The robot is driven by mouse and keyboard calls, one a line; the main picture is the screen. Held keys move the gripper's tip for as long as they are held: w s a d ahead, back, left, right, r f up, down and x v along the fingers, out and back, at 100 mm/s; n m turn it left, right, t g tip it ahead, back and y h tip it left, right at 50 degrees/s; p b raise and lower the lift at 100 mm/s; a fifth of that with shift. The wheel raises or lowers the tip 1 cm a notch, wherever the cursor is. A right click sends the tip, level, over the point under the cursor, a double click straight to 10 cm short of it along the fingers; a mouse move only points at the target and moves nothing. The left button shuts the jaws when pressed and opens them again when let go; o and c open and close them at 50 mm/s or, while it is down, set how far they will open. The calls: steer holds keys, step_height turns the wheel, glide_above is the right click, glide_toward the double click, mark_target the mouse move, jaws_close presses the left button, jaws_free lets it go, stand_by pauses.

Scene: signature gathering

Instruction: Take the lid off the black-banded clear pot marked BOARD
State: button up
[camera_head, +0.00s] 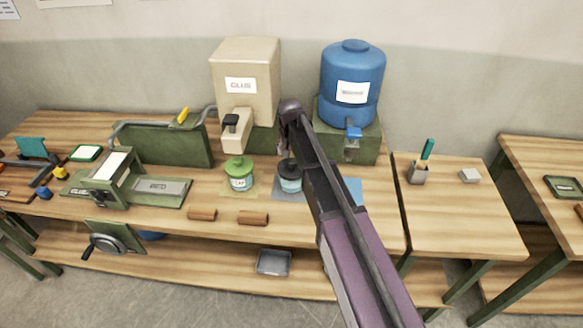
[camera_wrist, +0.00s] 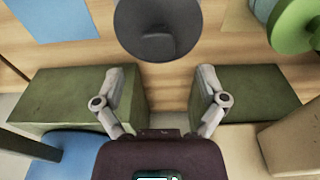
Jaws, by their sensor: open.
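A clear pot with a black lid (camera_head: 289,168) stands on the bench, partly hidden by my arm in the head view; its label is not readable. In the wrist view its round dark lid (camera_wrist: 157,28) is at the top centre, seen from above with a small knob. My gripper (camera_wrist: 160,82) is open and empty, its two fingers spread wide. The lid lies beyond the fingertips, apart from them. My gripper's fingers are hidden in the head view. A similar pot with a green lid (camera_head: 239,166) stands to the left.
A beige dispenser (camera_head: 246,62) and a blue barrel (camera_head: 352,75) stand on green stands behind the pots. Two brown rolls (camera_head: 202,214) lie at the bench's front. A green press (camera_head: 113,184) is at left. The small side table at right has free room.

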mark_target(292, 161)
steer(key=shift+w+d+f+b, duration=0.1)
steer(key=shift+w+f+b, duration=0.05)
steer(key=shift+f+b, duration=1.1)
steer(key=shift+w+f+b, duration=0.1)
steer(key=shift+f+b, duration=1)
steer(key=shift+f, duration=0.15)
steer(key=c, duration=1)
